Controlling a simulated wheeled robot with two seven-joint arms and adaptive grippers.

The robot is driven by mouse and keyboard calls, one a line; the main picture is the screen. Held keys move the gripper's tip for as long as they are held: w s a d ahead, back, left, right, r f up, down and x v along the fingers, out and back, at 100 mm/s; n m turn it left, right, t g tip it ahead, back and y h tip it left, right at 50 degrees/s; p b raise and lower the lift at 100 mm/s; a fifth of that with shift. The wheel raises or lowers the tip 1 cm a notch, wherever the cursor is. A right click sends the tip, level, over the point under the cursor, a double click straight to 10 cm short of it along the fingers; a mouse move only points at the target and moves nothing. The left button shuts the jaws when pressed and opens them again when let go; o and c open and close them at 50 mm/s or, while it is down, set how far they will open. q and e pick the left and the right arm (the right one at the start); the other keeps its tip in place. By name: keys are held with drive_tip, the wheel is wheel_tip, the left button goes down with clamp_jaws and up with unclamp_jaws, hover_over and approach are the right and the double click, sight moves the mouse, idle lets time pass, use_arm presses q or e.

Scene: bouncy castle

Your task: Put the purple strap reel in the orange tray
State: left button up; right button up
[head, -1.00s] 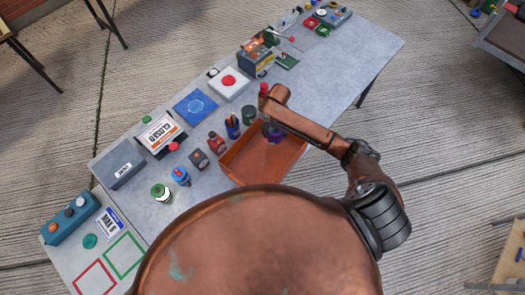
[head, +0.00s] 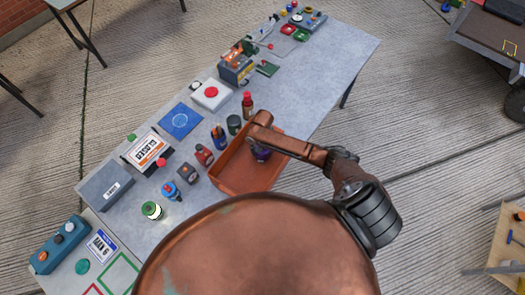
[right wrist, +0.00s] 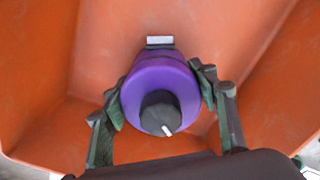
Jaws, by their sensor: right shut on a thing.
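The purple strap reel (right wrist: 160,88) is a round purple body with a black knob, held between the two fingers of my right gripper (right wrist: 163,100) in the right wrist view. In the head view the reel (head: 261,154) shows as a small purple patch under my right arm. The orange tray (head: 235,181) lies on the table in front of me. The reel and my right gripper are over the tray's inside; its orange walls (right wrist: 40,80) surround them in the wrist view. I cannot tell whether the reel touches the tray floor. My left gripper is not in view.
Left of the tray stand a red item (head: 204,155), a dark box (head: 187,174) and a pen cup (head: 218,138). The table's right part (head: 325,70) is mostly clear.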

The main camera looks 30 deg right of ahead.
drive_tip(key=o, duration=1.5)
drive_tip(key=shift+f, duration=0.1)
drive_tip(key=shift+o, duration=0.2)
wheel_tip(320, 180, up, 12)
drive_tip(key=shift+r, duration=0.15)
